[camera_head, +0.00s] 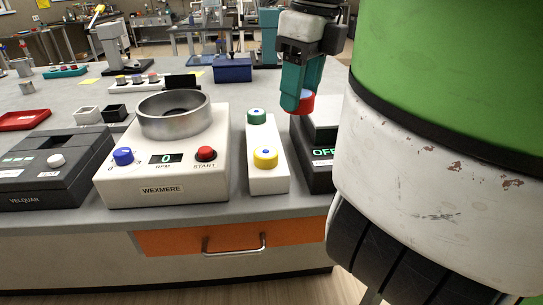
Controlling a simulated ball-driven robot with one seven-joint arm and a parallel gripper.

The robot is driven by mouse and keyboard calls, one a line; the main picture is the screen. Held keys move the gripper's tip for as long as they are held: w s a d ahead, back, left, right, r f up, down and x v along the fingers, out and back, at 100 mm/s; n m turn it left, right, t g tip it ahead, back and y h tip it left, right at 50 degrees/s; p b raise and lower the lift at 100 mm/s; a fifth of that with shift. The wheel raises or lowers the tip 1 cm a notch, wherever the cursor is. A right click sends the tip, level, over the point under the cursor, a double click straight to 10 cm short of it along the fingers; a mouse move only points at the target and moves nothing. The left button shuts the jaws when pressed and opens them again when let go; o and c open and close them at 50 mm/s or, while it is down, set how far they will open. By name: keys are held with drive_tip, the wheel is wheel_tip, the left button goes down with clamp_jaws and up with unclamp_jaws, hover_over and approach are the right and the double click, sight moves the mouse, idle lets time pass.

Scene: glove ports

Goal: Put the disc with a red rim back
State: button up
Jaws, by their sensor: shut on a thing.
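My gripper (303,97) with teal fingers is at the upper middle right, pointing down. It is shut on the disc with a red rim (307,103), held above the dark box with the green display. The fingers hide part of the disc. To its left, a white block (261,183) carries a green-rimmed disc (256,116) at the far end and a yellow-rimmed disc (265,158) nearer. The stretch of block between them shows no disc.
A white WEXMERE machine (160,189) with a metal bowl (173,114) stands left of the block. A dark box (320,175) with a green display is below my gripper. A dark VELQUAR unit (50,170) is at left. An orange drawer (180,241) is in the bench front.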

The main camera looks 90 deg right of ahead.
drive_tip(key=shift+s+a+f, duration=0.15)
drive_tip(key=shift+s, duration=0.05)
drive_tip(key=shift+d, duration=0.25)
drive_tip(key=w+d+f+p, duration=0.1)
drive_tip(key=w+d+p, duration=0.1)
drive_tip(key=d+p, duration=0.1)
drive_tip(key=b, duration=0.2)
hover_over(263, 141)
drive_tip(key=a, duration=0.1)
drive_tip(key=f, duration=0.8)
drive_tip(key=shift+s, duration=0.35)
drive_tip(key=shift+d+f, duration=0.15)
drive_tip(key=shift+w+d+f+b, duration=0.15)
drive_tip(key=shift+f+b, duration=0.25)
drive_tip(key=shift+f, duration=0.5)
drive_tip(key=shift+w+d+f+b, duration=0.1)
drive_tip(key=shift+f+b, duration=0.3)
drive_tip(key=shift+f, duration=0.5)
drive_tip(key=shift+f, duration=0.1)
drive_tip(key=o, duration=1.1)
drive_tip(key=shift+o, duration=0.2)
